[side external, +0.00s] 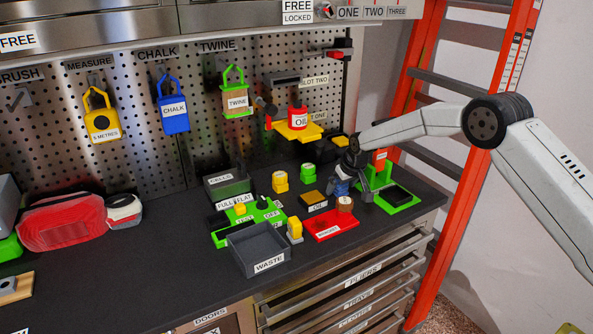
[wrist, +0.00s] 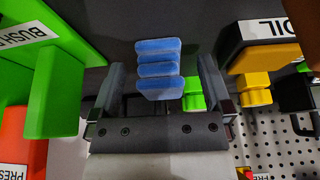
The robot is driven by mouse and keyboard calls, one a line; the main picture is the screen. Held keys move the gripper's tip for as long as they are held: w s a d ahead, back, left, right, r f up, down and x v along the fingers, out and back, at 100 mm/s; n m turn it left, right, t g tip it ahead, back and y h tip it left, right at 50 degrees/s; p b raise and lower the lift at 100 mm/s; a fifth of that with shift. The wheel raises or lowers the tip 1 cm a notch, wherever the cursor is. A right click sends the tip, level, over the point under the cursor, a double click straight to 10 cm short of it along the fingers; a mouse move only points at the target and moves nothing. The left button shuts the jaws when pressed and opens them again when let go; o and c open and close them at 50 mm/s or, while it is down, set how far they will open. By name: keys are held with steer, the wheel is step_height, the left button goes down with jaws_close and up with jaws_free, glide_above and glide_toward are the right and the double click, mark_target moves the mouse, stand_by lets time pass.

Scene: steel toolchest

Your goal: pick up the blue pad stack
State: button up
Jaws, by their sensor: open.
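The blue pad stack (wrist: 160,68) shows in the wrist view as several blue layers between the two fingers of my gripper (wrist: 163,85). My gripper is open, with a visible gap between the stack and each finger. In the side external view my gripper (side external: 349,170) points down above the worktop, and the blue pad stack (side external: 341,188) shows just below it, partly hidden by the fingers. I cannot tell how far the fingertips are above the worktop.
A green holder (side external: 388,193) stands close on the right, and a red tray (side external: 333,223) in front. A small black-and-yellow oil block (side external: 313,200) and a grey waste bin (side external: 258,250) lie to the left. The pegboard (side external: 230,110) stands behind.

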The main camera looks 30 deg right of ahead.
stand_by(0.3)
steer(key=c, duration=1.3)
steer(key=shift+r, duration=0.15)
steer(key=shift+c, duration=0.2)
steer(key=shift+r, duration=0.5)
step_height(320, 180, up, 2)
steer(key=s+r, duration=0.9)
steer(key=s, duration=0.5)
steer(key=shift+a+r, duration=0.35)
